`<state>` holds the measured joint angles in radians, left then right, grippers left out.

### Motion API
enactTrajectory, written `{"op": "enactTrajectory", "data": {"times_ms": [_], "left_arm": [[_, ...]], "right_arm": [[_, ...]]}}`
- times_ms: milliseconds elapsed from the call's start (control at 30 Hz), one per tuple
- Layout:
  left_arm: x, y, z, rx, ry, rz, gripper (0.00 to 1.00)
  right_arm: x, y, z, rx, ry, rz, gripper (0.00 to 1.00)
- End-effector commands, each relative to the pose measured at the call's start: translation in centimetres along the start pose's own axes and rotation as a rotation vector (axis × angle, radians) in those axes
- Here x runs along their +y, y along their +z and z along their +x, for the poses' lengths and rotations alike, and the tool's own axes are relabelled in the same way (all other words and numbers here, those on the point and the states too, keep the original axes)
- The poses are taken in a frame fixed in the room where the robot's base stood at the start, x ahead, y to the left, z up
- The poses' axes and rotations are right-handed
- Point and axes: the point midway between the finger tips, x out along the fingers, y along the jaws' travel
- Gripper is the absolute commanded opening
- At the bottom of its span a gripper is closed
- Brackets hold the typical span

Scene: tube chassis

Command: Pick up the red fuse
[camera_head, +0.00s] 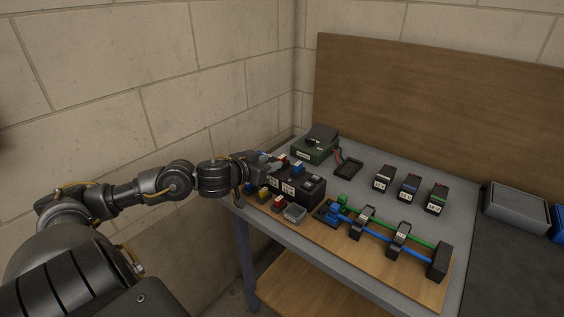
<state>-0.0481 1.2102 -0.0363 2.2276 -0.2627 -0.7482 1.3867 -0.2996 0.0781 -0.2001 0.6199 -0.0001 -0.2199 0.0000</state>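A red piece (279,201), which looks like a fuse, sits in the small row at the front left of the table, beside a yellow one (264,194) and a blue one (249,187). I cannot tell which red one is meant. My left gripper (270,168) is at the left end of the black block, close behind the small row. Its fingers are small and dark, so their opening is unclear. My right gripper is not in view.
A small grey tray (294,213) lies right of the row. Blue and green tubes in black brackets (398,238) run along the wooden board. A wall is close on the left.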

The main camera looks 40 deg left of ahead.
Motion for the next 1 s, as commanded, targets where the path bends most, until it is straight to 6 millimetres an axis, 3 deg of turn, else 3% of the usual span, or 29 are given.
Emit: {"op": "enactTrajectory", "data": {"times_ms": [167,500,767,1000], "left_arm": [[-0.2,-0.1,1.0,0.002,-0.001,-0.002,0.38],[-0.5,-0.1,4.9,0.001,-0.001,-0.001,0.38],[-0.5,0.0,5.2,-0.001,0.000,0.000,0.38],[-0.5,0.0,5.2,-0.001,-0.001,0.000,0.11]], "right_arm": [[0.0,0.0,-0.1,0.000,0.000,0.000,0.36],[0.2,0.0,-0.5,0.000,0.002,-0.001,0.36],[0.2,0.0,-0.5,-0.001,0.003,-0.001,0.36],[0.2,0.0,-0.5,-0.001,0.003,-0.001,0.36]]}}
